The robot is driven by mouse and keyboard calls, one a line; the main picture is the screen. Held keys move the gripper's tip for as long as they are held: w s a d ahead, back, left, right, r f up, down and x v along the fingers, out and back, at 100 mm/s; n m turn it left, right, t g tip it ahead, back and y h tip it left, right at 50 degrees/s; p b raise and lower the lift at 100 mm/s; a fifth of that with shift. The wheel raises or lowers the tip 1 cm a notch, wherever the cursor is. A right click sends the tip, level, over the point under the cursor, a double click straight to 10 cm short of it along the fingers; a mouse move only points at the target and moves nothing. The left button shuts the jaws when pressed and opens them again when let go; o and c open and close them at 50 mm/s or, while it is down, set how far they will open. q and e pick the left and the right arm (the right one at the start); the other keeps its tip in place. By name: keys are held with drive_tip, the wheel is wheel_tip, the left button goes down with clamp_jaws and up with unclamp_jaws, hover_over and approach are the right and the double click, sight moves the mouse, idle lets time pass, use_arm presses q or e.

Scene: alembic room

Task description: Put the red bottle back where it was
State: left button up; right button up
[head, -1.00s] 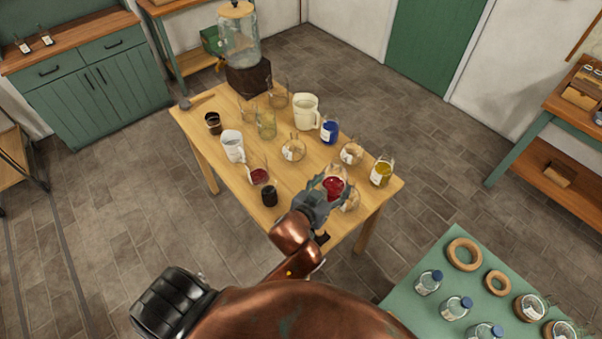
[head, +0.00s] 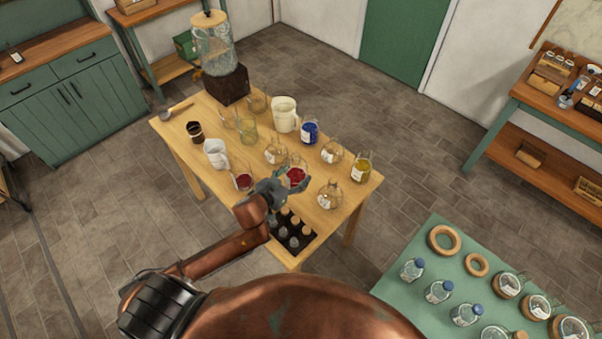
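The red bottle (head: 296,177), a round clear flask with red contents, is at the middle of the wooden table (head: 345,203), among other glassware. My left gripper (head: 292,185) reaches in from the near side. Its fingers are around the red bottle and look shut on it, partly covering it. I cannot tell whether the bottle's base touches the tabletop. My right gripper is not in view.
A beaker with red contents (head: 243,182) stands left of the gripper. A dark rack (head: 304,242) with small bottles is at the table's near corner.

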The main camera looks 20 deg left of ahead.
use_arm(q)
drive_tip(key=shift+w+a+f+b, duration=0.2)
drive_tip(key=shift+w+a+f, duration=0.4)
drive_tip(key=shift+w+f, duration=1.45)
drive_tip(key=shift+w+a+f+b, duration=0.25)
drive_tip(key=shift+w+a+f, duration=0.3)
drive_tip(key=shift+w+f, duration=1.5)
drive_tip(key=shift+w+a+f+b, duration=0.2)
drive_tip(key=shift+w+a+f, duration=0.4)
drive_tip(key=shift+w+f, duration=1.4)
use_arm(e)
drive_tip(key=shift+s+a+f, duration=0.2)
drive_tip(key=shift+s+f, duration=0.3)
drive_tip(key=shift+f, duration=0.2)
use_arm(q)
drive_tip(key=shift+f, duration=0.1)
drive_tip(key=o, duration=1.5)
drive_tip(key=shift+f, duration=0.15)
drive_tip(key=o, duration=0.4)
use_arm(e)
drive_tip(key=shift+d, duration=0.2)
